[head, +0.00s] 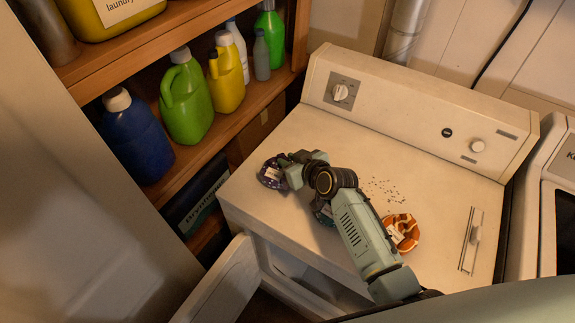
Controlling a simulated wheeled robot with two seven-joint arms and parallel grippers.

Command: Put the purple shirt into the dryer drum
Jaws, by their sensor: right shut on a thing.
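The purple shirt (270,175), a small dark bundle with a white label, is at the left edge of the dryer top. My right gripper (284,168) is at its right side and is shut on it. The gripper and wrist hide part of the shirt, and I cannot tell whether it is lifted off the surface. The white dryer (330,150) has its door (222,290) swung open at the front left. Part of the opening (300,280) shows below the top's front edge; the drum's inside is mostly hidden. My left gripper is not in view.
An orange striped bundle (402,233) lies right of my forearm. A teal bundle (322,211) is partly hidden behind it. Shelves with bottles (187,100) stand close on the left. The dryer top's back is clear.

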